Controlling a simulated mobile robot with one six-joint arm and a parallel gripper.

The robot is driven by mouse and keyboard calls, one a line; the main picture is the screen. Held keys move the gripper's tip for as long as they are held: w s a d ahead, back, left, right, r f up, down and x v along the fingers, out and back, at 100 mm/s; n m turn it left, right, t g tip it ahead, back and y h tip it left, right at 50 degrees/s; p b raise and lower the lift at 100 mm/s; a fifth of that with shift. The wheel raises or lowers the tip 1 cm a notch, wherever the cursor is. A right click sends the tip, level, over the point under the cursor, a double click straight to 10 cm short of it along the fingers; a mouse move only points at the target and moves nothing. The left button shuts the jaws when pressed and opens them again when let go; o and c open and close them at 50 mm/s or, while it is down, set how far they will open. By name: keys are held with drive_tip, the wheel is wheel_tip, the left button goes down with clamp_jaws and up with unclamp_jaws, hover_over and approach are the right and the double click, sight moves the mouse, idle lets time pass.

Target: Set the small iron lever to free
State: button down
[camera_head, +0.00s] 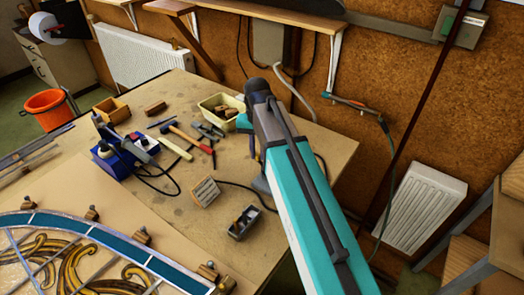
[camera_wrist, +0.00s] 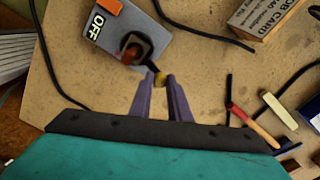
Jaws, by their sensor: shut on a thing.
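A grey box (camera_wrist: 140,20) marked OFF carries a dark mount with a reddish inside (camera_wrist: 134,48) and an orange part (camera_wrist: 107,7). I cannot read the lever's setting, and no "free" mark shows. In the head view, my gripper (camera_head: 254,149) is partly hidden by my teal arm. The arm also covers most of the grey box (camera_head: 260,185).
A hammer (camera_head: 190,138), a yellow bin (camera_head: 220,108) and a blue soldering station (camera_head: 112,158) lie beyond. The leaded panel (camera_head: 90,228) fills the front left.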

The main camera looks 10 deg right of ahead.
drive_tip(key=shift+s+a+n, duration=0.1)
drive_tip(key=shift+a+n, duration=0.1)
drive_tip(key=shift+n, duration=0.2)
drive_tip(key=c, duration=1.6)
unclamp_jaws()
drive_tip(key=shift+c, duration=0.2)
drive_tip(key=shift+r, duration=0.15)
drive_tip(key=shift+r+p, duration=0.4)
drive_tip(key=shift+r, duration=0.05)
wheel_tip(320, 180, up, 7)
drive_tip(key=p, duration=0.4)
drive_tip(key=shift+r+p, duration=0.2)
drive_tip(key=shift+p, duration=0.15)
wheel_tip(320, 180, up, 5)
hover_over(257, 155)
drive_tip(key=shift+r, duration=0.15)
